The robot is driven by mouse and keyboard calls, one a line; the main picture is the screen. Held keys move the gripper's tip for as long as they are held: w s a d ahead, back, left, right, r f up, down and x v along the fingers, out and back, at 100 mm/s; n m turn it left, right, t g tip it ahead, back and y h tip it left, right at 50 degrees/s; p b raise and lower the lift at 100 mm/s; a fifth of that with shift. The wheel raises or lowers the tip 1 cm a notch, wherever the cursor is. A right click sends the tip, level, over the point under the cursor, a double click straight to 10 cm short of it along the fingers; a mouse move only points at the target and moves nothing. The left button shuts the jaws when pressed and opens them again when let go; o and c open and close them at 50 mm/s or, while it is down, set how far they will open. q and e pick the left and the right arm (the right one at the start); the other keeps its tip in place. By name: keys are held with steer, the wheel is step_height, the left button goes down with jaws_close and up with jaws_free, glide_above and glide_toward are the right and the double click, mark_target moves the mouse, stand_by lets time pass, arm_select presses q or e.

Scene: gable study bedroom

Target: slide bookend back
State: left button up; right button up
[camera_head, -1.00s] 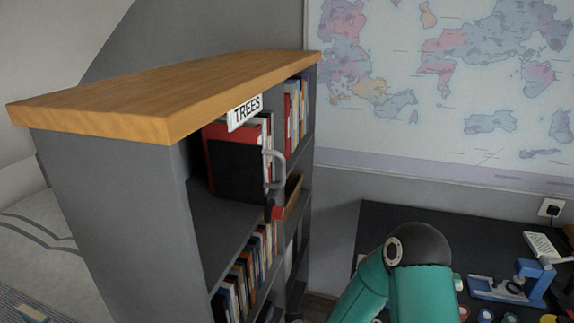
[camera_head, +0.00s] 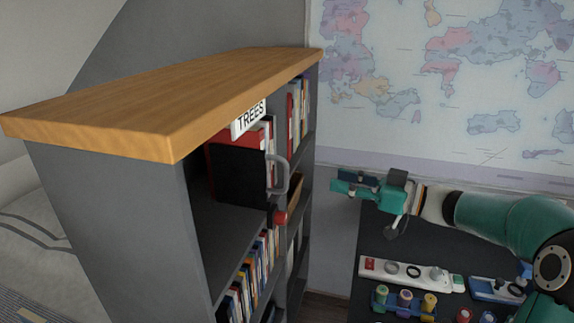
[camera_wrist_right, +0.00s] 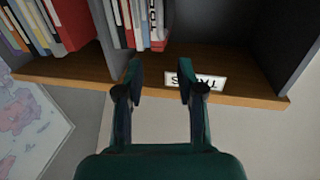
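A black bookend (camera_head: 238,178) stands upright on the upper shelf of the grey bookcase (camera_head: 110,215), against a red book (camera_head: 225,140) and other books. The bookend is unclear there. My left gripper is out of view.
Books (camera_head: 250,275) fill the shelf below. A dark desk (camera_head: 340,275) right of the bookcase holds spools (camera_head: 404,300) and a white strip (camera_head: 405,272).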

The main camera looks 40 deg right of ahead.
steer(key=p, duration=0.2)
glide_above(287, 191)
steer(key=shift+w+d, duration=0.15)
steer(key=shift+w, duration=0.2)
jaws_close()
